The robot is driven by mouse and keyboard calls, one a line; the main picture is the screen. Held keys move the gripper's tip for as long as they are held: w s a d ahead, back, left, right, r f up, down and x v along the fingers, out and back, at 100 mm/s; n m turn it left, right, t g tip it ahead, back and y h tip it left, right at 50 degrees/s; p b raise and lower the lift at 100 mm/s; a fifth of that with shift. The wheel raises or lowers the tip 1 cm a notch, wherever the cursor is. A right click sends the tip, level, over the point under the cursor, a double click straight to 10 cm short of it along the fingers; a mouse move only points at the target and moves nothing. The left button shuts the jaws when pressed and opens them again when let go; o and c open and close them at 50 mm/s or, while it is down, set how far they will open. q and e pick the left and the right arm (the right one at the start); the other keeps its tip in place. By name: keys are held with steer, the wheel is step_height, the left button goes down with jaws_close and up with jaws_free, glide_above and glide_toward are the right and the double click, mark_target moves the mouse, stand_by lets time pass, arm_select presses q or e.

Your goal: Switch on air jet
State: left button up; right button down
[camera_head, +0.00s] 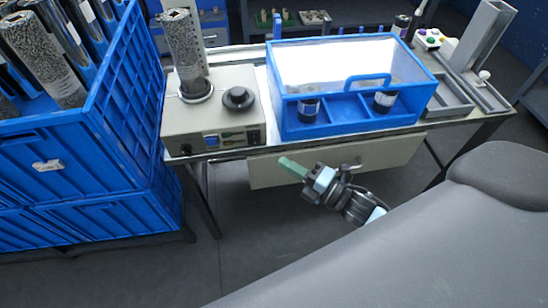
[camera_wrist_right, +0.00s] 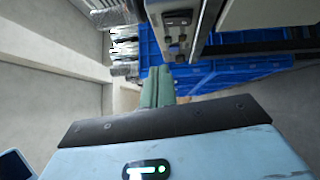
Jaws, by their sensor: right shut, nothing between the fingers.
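A beige box-shaped device (camera_head: 228,112) stands at the left end of the table. My left gripper is not in view.
Blue crates (camera_head: 80,145) with speckled rolls stand left of the table. A blue bin (camera_head: 345,123) with a clear cover and dark jars sits right of the device. A beige drawer (camera_head: 330,165) is under the tabletop. Floor in front is free.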

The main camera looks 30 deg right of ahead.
steer(key=shift+r+v, duration=0.25)
steer(key=shift+v, duration=0.85)
arm_select(q)
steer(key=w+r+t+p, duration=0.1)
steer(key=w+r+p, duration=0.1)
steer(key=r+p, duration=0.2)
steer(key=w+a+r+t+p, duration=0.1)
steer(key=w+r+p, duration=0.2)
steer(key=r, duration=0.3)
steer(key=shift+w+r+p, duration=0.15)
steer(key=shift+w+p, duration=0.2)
steer(key=shift+p, duration=0.55)
arm_select(e)
steer(key=s+a+f+m+g+h, duration=0.1)
steer(key=s+f+m+g+h, duration=0.2)
steer(key=s+m, duration=0.8)
steer(key=s+a+f+m+g+h, duration=0.1)
steer(key=s+f+m+g+h, duration=0.3)
steer(key=s+m, duration=0.7)
steer(key=s+f, duration=0.1)
steer(key=s, duration=0.4)
steer(key=shift+a+f+m+g, duration=0.2)
steer(key=shift+a+m+g, duration=0.2)
steer(key=shift+s, duration=0.1)
